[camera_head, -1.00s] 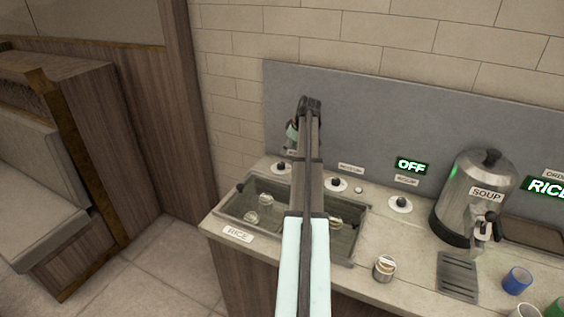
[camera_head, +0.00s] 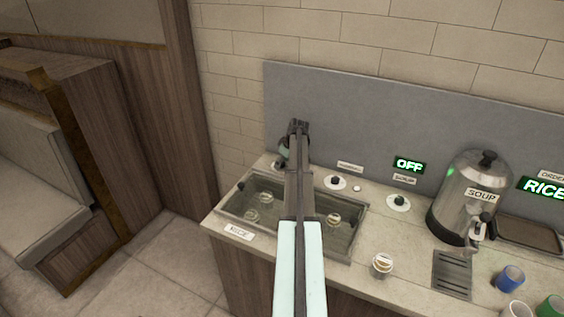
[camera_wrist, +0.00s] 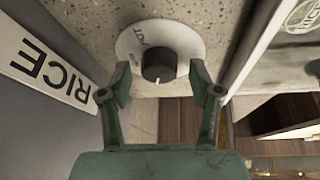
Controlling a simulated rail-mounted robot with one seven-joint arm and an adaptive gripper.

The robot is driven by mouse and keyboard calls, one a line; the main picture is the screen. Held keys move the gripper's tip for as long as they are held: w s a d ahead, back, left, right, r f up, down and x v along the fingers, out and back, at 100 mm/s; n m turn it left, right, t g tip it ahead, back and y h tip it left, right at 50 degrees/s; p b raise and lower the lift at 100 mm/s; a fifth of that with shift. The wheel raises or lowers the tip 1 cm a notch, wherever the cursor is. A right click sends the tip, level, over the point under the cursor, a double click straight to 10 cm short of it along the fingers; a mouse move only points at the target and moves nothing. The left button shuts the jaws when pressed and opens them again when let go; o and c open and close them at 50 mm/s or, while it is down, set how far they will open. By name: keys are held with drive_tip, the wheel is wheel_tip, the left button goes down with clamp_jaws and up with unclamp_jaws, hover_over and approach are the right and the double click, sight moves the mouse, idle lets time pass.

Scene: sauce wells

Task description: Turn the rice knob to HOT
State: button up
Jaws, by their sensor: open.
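The rice knob (camera_wrist: 158,64) is a black dial on a round white plate (camera_wrist: 135,44) with lettering, of which "HOT" seems partly readable. It shows in the wrist view, top middle, with a pale mark on its lower edge. A RICE label (camera_wrist: 48,73) is beside it, upside down in that view. My gripper (camera_wrist: 160,80) is open, one green finger on each side of the knob. Contact with the knob cannot be told. In the head view my arm hides the rice knob, and the gripper (camera_head: 285,150) shows only in part at the back left of the counter.
A sunken basin (camera_head: 345,243) with several round items is under my arm. A soup urn (camera_head: 475,190) and cups (camera_head: 510,278) are further right.

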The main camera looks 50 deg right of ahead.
drive_tip(key=c, duration=1.1)
drive_tip(key=shift+c, duration=0.2)
